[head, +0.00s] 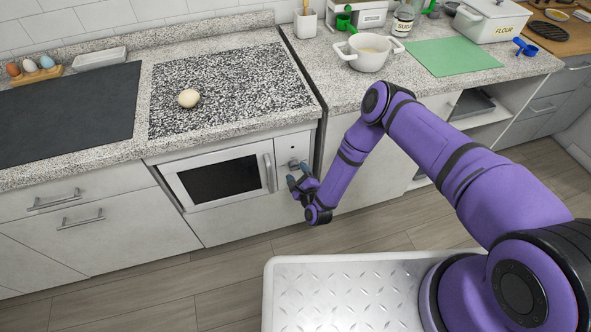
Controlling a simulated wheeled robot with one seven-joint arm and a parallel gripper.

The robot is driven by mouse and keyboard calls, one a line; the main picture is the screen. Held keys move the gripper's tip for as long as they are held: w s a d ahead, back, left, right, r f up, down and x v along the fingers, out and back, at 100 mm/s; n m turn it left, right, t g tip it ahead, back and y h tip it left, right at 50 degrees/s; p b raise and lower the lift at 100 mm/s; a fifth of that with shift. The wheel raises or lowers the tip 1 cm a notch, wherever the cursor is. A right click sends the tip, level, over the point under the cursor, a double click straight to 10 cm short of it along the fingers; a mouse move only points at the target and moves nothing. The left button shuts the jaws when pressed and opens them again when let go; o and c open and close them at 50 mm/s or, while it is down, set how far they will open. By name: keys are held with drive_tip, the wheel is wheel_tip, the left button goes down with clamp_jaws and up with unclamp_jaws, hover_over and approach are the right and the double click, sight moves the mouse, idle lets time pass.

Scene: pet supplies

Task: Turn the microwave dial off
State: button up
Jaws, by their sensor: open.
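A white microwave (222,176) with a dark window is built in below the counter, its door shut and its handle (269,172) upright at the right of the door. A light control panel (292,146) lies right of the handle. A small dial (293,163) shows on the panel, just above my gripper; its setting is too small to read. My gripper (296,176) is open in front of the panel's lower part, its blue-grey fingers close to the dial. I cannot tell whether they touch it. The gripper hides the lower panel.
The speckled counter above holds a round pale item (188,98), a white pot (366,52), a green mat (450,57) and a flour box (491,20). Drawers (80,215) with bar handles flank the microwave on the left. Wooden floor (150,300) lies open in front.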

drive_tip(key=shift+x, duration=0.95)
drive_tip(key=c, duration=0.9)
